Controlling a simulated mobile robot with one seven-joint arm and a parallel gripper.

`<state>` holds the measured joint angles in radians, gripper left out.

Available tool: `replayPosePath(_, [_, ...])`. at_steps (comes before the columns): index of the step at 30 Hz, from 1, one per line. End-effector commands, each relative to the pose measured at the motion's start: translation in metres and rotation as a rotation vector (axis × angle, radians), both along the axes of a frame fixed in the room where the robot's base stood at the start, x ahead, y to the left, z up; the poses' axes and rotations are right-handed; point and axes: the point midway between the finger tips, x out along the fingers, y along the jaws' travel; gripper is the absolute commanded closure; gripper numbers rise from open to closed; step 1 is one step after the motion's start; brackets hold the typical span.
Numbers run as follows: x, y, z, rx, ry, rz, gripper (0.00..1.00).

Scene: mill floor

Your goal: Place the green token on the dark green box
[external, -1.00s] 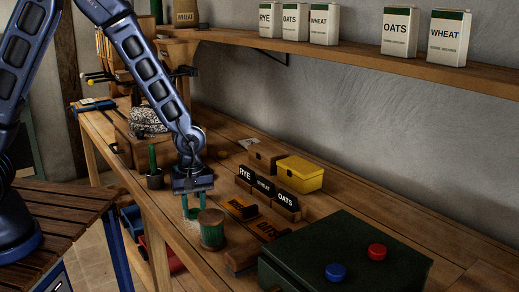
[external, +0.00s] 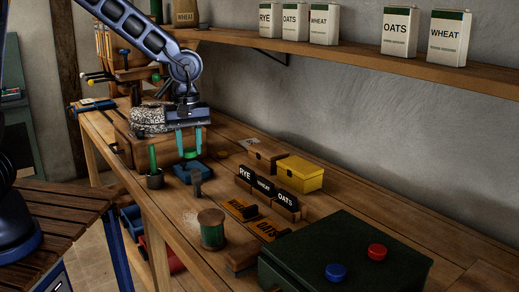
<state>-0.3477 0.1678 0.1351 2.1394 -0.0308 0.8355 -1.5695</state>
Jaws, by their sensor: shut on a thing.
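The green token (external: 190,153) is a small bright green piece between the fingertips of my gripper (external: 190,150). My gripper is shut on it and holds it up above the workbench, in front of a wooden chest. The dark green box (external: 310,250) stands at the front right of the bench, well to the right of my gripper and nearer the camera. A blue token (external: 336,272) and a red token (external: 377,252) lie apart on its lid.
A green-wound spool (external: 211,232), a small blue tray (external: 193,173) and a pot with a green stick (external: 154,172) stand on the bench. Labelled blocks (external: 265,187) and a yellow box (external: 300,174) stand between my gripper and the dark green box. Cartons (external: 400,33) line the shelf above.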

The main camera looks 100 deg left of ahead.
Motion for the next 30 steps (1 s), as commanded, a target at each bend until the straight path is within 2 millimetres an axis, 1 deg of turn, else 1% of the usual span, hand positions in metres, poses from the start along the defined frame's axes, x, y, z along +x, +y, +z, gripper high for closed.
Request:
replayPosePath(1, [0.0,0.0,0.005,0.001,-0.002,0.0,0.89])
replayPosePath(4, [0.004,-0.001,0.012,0.0,0.001,0.0,0.89])
replayPosePath(7, [0.02,-0.004,0.019,0.0,-0.001,0.0,0.89])
replayPosePath(8, [0.028,-0.006,0.022,0.001,0.0,0.0,0.89])
replayPosePath(11, [0.06,-0.017,0.031,0.001,0.0,0.002,0.89])
replayPosePath(12, [0.076,-0.022,0.035,0.001,0.0,0.004,0.89])
replayPosePath(14, [0.099,-0.032,0.042,0.001,0.0,0.007,0.89])
replayPosePath(15, [0.115,-0.039,0.047,0.002,0.001,0.008,0.89])
replayPosePath(17, [0.138,-0.052,0.053,0.002,0.0,0.01,0.89])
replayPosePath(18, [0.152,-0.06,0.058,0.001,0.0,0.012,0.89])
replayPosePath(20, [0.174,-0.074,0.064,0.0,0.001,0.014,0.89])
replayPosePath(21, [0.188,-0.085,0.068,0.0,0.0,0.015,0.89])
replayPosePath(23, [0.208,-0.101,0.074,0.0,0.0,0.016,0.89])
replayPosePath(24, [0.221,-0.112,0.078,0.0,0.0,0.017,0.89])
replayPosePath(26, [0.24,-0.13,0.084,0.0,0.0,0.018,0.89])
replayPosePath(27, [0.251,-0.143,0.087,0.0,0.001,0.018,0.89])
replayPosePath(29, [0.268,-0.162,0.093,0.001,0.0,0.018,0.89])
replayPosePath(30, [0.279,-0.175,0.096,0.001,0.0,0.019,0.89])
